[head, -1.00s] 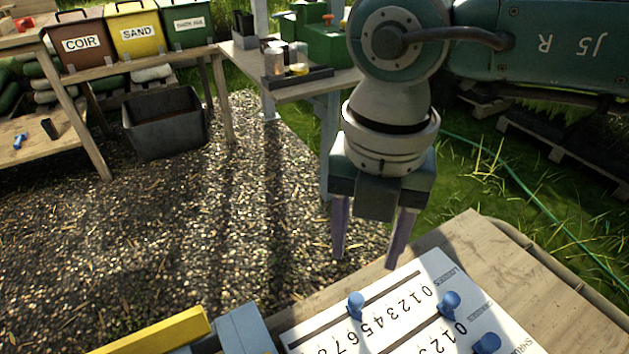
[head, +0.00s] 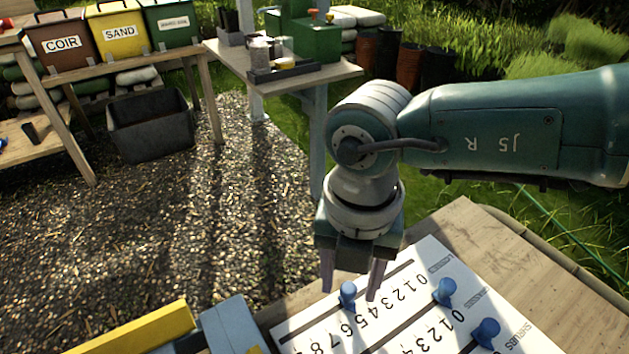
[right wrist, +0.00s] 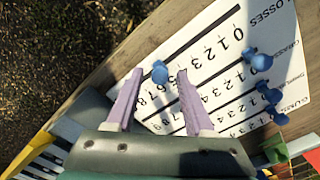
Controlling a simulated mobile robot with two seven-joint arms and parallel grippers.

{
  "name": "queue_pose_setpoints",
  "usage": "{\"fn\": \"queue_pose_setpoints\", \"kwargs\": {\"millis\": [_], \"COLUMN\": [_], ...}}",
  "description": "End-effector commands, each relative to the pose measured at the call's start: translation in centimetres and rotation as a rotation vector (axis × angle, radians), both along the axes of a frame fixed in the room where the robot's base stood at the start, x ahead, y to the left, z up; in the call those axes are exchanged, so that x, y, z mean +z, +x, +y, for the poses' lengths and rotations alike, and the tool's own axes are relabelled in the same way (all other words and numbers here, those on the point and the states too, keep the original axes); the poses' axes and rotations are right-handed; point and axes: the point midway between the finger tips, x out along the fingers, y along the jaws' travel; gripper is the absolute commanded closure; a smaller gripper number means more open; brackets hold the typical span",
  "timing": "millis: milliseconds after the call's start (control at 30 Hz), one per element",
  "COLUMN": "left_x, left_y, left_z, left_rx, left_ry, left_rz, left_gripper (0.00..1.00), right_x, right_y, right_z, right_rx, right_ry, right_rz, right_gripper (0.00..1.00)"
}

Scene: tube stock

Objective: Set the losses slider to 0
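The white board (head: 425,258) lies on the wooden bench and carries printed number rows with slots and blue knobs. The losses slider (head: 347,294) is a blue knob in the far-left slot, around the middle numbers of its row; its exact number is hard to read. The 0 is at the upper-right end, beside the losses label. My right gripper (head: 350,286) is open and points down, with the knob seen between its two fingers. The right wrist view also shows the knob (right wrist: 160,72) between the fingertips, with gaps on both sides. My left gripper is not in view.
Other blue knobs, the grasses slider (head: 444,291) and the shrubs slider (head: 486,332), stand to the right. The wooden bench (head: 520,262) has clear space beyond the board. A side table (head: 335,72) and labelled bins stand farther back over gravel.

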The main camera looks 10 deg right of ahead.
Motion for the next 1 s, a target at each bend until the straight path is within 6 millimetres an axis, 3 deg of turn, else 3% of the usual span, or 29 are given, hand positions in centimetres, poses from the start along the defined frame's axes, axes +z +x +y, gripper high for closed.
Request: {"fn": "queue_pose_setpoints", "kwargs": {"millis": [67, 433, 1000], "left_x": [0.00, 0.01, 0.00], "left_y": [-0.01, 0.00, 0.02], "left_z": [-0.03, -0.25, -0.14], "left_rx": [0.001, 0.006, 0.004], "left_ry": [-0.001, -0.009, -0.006], "left_rz": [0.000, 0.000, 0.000], "left_gripper": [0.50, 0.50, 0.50], "right_x": [0.01, 0.02, 0.03], "right_y": [0.00, 0.00, 0.02], "right_z": [-0.01, -0.01, -0.01], "right_rx": [0.000, 0.000, 0.000], "right_ry": [0.000, 0.000, 0.000], "right_rz": [0.000, 0.000, 0.000], "right_gripper": [0.58, 0.99, 1.00]}}
